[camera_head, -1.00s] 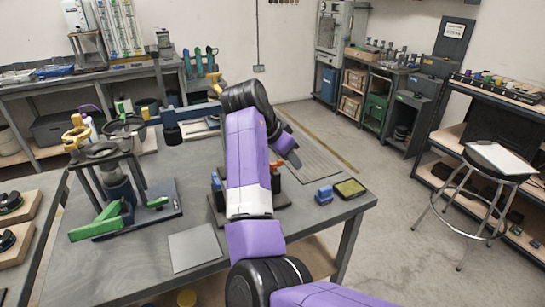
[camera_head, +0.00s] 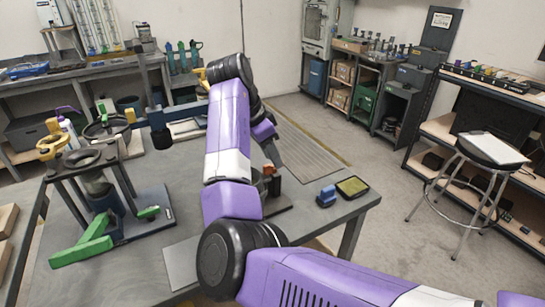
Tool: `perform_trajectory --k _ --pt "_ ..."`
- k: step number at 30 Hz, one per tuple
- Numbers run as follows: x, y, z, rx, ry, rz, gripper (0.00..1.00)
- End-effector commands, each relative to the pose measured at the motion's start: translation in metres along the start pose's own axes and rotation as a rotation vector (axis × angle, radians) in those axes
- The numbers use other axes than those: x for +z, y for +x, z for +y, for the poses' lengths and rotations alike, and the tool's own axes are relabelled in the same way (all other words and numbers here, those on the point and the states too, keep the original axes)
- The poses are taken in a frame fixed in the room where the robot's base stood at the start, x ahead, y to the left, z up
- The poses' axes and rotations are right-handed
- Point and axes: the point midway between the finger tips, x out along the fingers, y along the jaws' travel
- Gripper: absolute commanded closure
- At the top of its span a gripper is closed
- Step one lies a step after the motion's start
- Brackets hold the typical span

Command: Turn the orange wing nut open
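A small orange part (camera_head: 274,186) stands on a dark base plate (camera_head: 282,206) near the middle of the bench, partly hidden behind my arm. I cannot make out a wing-nut shape on it. A yellow-orange lobed knob (camera_head: 52,144) sits on top of the dark stand (camera_head: 88,160) at the left. I cannot tell which of these is the wing nut. My gripper (camera_head: 273,154) hangs from the purple arm just above the orange part, apparently apart from the knob. Its fingers are dark and too small to show whether they are open.
The grey bench (camera_head: 335,212) carries a green lever (camera_head: 82,243) at front left, a flat grey plate (camera_head: 182,264), a blue block (camera_head: 326,196) and a yellow-green pad (camera_head: 352,187) at the right. A stool (camera_head: 490,150) stands on open floor to the right.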

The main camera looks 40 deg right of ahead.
Motion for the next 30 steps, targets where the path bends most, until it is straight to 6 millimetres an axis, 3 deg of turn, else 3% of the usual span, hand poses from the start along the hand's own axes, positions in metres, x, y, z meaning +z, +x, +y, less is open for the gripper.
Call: perform_trajectory --k 12,18,30 --pt "0.0002 0.0112 -0.0001 -0.001 0.0 0.0 0.67" --pt "0.0002 0.0111 -0.0001 -0.001 0.0 0.0 1.0" --pt "-0.0006 0.0098 0.0005 -0.01 -0.027 0.001 1.0"
